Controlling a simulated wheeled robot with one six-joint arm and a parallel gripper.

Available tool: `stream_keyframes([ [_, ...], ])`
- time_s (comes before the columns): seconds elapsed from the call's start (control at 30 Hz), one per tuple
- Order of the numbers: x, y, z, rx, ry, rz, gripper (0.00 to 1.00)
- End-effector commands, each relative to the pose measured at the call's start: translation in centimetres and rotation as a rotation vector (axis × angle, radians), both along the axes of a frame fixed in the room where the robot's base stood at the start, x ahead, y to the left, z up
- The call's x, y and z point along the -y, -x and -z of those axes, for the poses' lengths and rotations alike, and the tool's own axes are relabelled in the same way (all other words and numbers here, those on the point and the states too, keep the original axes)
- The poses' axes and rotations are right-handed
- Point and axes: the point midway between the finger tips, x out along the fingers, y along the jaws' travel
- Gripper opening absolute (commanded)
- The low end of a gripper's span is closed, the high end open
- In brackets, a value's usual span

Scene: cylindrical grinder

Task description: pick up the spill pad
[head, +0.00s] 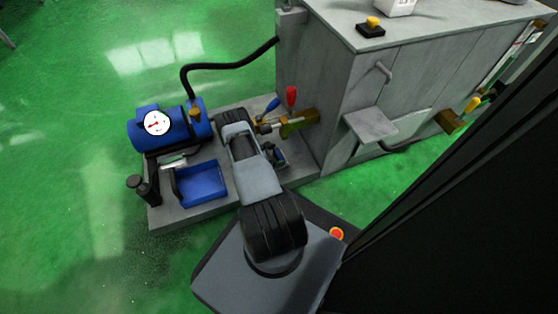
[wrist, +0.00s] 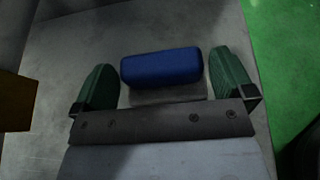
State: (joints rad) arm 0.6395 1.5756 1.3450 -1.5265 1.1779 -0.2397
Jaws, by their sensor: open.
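The spill pad appears to be the dark blue, rounded block (wrist: 162,68) in the wrist view. It sits between my two green fingers, with a small grey block (wrist: 168,95) showing just below it. My gripper (wrist: 161,62) is open, one finger on each side of the pad. In the head view a small blue patch (head: 280,156) shows beside the end of my arm, and the arm hides most of this spot.
The grey base plate carries a blue tank with a gauge (head: 156,123) and a blue open tray (head: 201,184) left of my arm. A brass valve block (head: 300,121) with red and blue levers is close by on the grey machine cabinet (head: 330,80). Green floor is free at left.

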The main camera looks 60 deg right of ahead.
Motion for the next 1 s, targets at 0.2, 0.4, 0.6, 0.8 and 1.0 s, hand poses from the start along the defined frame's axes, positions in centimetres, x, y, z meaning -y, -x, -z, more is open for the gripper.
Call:
stream_keyframes([
  [0.2, 0.13, 0.03, 0.00, 0.001, 0.000, -0.002, 1.00],
  [0.4, 0.13, 0.03, 0.00, 0.000, 0.000, -0.001, 0.86],
  [0.6, 0.12, 0.03, 0.00, 0.000, 0.000, -0.001, 0.67],
  [0.8, 0.13, 0.02, -0.03, 0.000, 0.000, -0.001, 0.66],
  [1.0, 0.15, -0.01, -0.86, 0.001, 0.001, -0.001, 0.66],
])
